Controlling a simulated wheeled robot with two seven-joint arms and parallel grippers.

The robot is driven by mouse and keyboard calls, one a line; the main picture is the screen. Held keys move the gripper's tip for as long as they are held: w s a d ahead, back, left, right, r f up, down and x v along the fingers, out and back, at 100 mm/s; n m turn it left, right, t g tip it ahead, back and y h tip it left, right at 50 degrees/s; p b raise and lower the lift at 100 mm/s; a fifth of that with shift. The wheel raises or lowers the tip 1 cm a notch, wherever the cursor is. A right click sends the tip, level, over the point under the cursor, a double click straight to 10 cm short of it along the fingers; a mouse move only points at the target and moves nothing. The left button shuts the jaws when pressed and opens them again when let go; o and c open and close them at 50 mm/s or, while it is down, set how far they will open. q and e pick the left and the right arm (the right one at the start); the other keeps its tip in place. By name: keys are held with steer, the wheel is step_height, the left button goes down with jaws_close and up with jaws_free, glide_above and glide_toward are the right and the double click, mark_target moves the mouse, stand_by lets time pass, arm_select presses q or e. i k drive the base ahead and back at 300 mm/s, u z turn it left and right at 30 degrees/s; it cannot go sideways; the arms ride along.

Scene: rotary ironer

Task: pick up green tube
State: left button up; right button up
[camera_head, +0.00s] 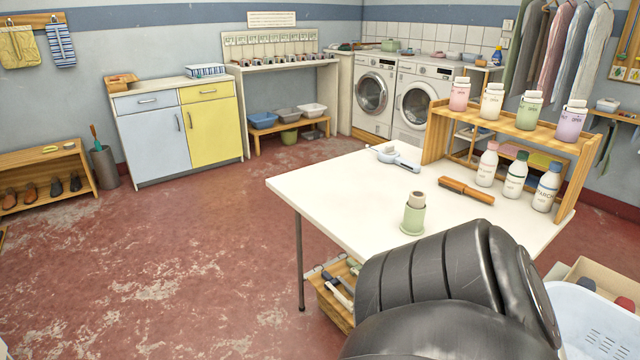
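A pale green tube (413,219) stands upright on the white table (330,190), near its front edge. A narrower beige or grey cylinder sticks out of its top. A large black segmented part, probably a link of my own arm, fills the lower right just in front of the tube and hides part of the table's front. Neither of my grippers shows in this view.
A wooden brush (466,191) and a white-blue handled tool (395,157) lie behind the tube. Several bottles stand at the wooden rack (508,131) on the table's right. A white basket (592,322) is at lower right. The red floor left of the table is clear.

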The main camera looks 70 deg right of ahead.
mark_target(412, 225)
steer(key=z, duration=0.5)
steer(key=i, duration=1.9)
steer(key=z, duration=3.5)
steer(key=i, duration=1.05)
steer(key=z, duration=0.05)
